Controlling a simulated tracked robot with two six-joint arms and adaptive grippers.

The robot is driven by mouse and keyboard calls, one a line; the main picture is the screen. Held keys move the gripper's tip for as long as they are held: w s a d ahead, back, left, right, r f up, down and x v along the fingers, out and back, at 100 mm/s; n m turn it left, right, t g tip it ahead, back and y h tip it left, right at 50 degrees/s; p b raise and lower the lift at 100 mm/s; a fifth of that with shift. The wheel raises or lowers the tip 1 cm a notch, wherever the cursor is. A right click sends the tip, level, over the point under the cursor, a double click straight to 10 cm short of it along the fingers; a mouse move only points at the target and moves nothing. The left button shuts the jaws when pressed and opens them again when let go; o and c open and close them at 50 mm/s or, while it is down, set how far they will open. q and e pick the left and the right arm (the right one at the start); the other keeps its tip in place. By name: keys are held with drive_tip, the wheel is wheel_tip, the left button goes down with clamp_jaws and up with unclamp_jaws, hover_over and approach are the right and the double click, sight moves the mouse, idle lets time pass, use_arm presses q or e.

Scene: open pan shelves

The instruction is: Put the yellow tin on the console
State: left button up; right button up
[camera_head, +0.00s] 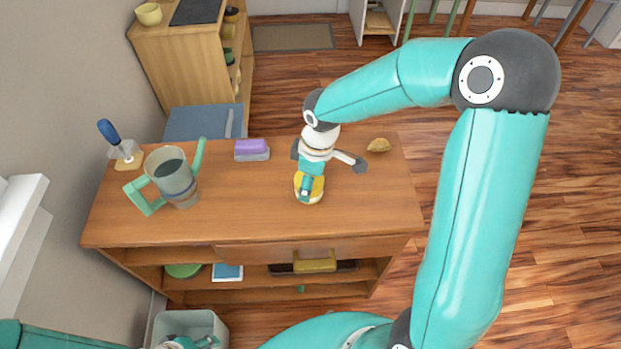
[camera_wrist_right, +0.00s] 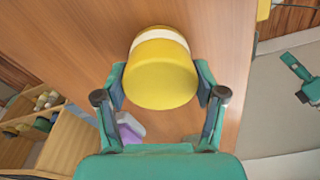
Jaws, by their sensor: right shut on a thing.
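The yellow tin (camera_head: 311,195) is at the top of the wooden console (camera_head: 250,215), right of the middle. In the right wrist view the tin (camera_wrist_right: 162,82) shows a yellow face and a white band. My right gripper (camera_head: 307,182) comes down on it from above and is shut on it, with one finger on each side. I cannot tell whether the tin's underside touches the console top.
On the console stand a grey pitcher (camera_head: 170,175) with green handles, a purple sponge (camera_head: 251,147), a blue-handled brush (camera_head: 109,132) and a tan leaf-shaped piece (camera_head: 378,145). Lower shelves hold a yellow block (camera_head: 315,262) and a blue item (camera_head: 227,273). The front right top is clear.

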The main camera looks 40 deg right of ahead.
sight(316, 180)
drive_tip(key=o, duration=1.3)
drive_tip(key=shift+r, duration=0.2)
wheel_tip(316, 180, up, 12)
drive_tip(key=s+p, duration=0.1)
drive_tip(key=shift+d+f+p, duration=0.15)
drive_tip(key=shift+d+p, duration=0.2)
drive_tip(key=shift+d, duration=0.1)
drive_tip(key=shift+s, duration=0.1)
